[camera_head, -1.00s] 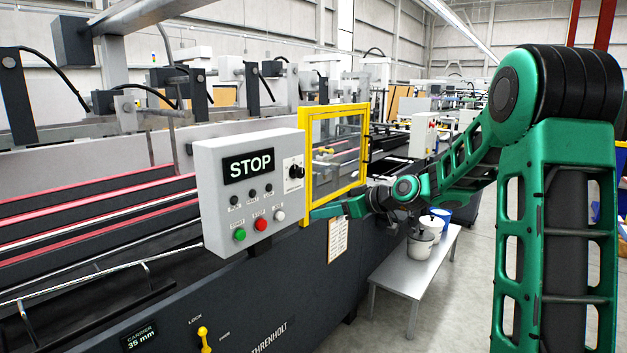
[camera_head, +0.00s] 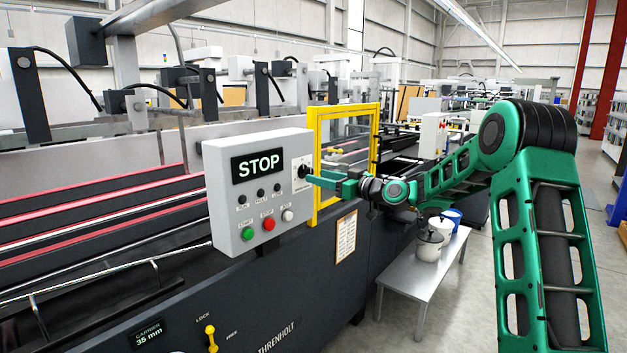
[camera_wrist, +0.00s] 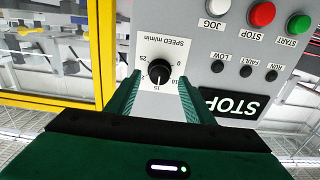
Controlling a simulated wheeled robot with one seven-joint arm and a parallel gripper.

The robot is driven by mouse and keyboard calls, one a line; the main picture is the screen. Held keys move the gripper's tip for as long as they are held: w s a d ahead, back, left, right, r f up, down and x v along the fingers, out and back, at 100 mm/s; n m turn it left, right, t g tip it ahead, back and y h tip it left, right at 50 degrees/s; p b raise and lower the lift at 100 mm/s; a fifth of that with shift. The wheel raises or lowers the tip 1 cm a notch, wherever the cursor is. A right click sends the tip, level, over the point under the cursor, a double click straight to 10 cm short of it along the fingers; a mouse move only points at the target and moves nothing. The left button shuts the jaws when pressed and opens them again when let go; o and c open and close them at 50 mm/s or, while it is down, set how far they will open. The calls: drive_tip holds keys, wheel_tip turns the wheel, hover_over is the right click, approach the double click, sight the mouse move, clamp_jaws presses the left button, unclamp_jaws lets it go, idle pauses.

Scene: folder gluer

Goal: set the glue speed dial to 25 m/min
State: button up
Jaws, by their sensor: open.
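The speed dial (camera_head: 302,171) is a black knob on a white plate on the right part of the grey control box. In the wrist view, the dial (camera_wrist: 159,71) appears upside down under the label "SPEED m/min". Its white pointer mark seems to be at 15; the 25 mark is at the picture's upper left of the knob. My gripper (camera_head: 314,176) is at the dial, coming from the right. In the wrist view its green fingers (camera_wrist: 160,80) are open, one each side of the knob. Whether they touch it, I cannot tell.
The box carries a STOP display (camera_head: 258,166), small lamps, and green (camera_head: 248,234), red (camera_head: 268,224) and white (camera_head: 287,215) buttons. A yellow-framed guard (camera_head: 316,165) stands right behind the dial side. A low table (camera_head: 405,285) with pots is at right.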

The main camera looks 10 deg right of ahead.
sight(307, 172)
drive_tip(key=shift+x, duration=1.35)
